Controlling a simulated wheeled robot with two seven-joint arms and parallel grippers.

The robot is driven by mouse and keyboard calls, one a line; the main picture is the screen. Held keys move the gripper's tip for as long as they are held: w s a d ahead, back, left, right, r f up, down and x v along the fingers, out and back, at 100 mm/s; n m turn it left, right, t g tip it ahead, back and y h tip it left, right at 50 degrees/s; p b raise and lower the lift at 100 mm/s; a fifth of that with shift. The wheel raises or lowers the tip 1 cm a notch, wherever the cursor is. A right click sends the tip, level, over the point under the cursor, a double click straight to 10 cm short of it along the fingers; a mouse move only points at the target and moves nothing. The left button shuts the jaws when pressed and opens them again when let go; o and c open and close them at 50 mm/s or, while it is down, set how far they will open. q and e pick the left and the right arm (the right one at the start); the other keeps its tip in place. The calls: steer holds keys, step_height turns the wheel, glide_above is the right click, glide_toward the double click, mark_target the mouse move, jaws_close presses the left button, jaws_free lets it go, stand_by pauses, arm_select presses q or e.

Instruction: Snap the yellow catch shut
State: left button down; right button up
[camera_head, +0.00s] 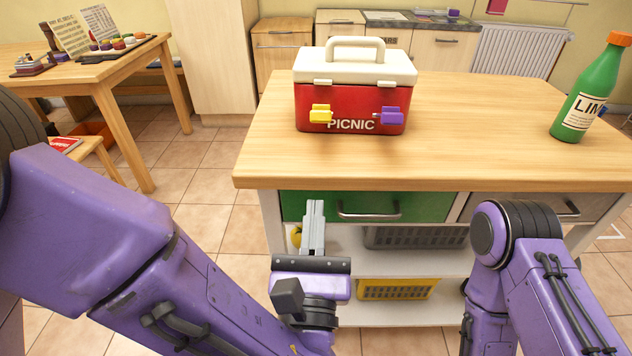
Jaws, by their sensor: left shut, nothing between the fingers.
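A red picnic box (350,98) with a cream lid and handle stands on the wooden island top. The yellow catch (321,114) is on the left of its front face, and it appears turned sideways. A purple catch (390,115) is on the right of the front, also turned sideways. My left gripper (313,208) is shut and empty, pointing away from me in front of the island's green drawer, below the tabletop and below the box. My right arm (520,260) shows at the lower right, but its gripper is out of the picture.
The island top (470,150) is clear around the box. A green bottle (588,95) stands near its right edge. Below are a green drawer (410,208) and shelves with a grey basket (415,237) and a yellow basket (397,289). A side table (82,74) stands at left.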

arm_select(q)
steer(key=p, duration=0.4)
glide_toward(322, 114)
steer(key=w+f, duration=0.2)
steer(key=f, duration=0.1)
steer(key=shift+w+a, duration=0.15)
steer(key=shift+w, duration=0.15)
steer(key=w+r+p, duration=0.1)
steer(key=p, duration=0.1)
steer(key=w+r+p, duration=0.1)
steer(key=r+p, duration=0.1)
steer(key=shift+w+r, duration=0.2)
steer(key=shift+w, duration=0.1)
steer(key=shift+f, duration=0.1)
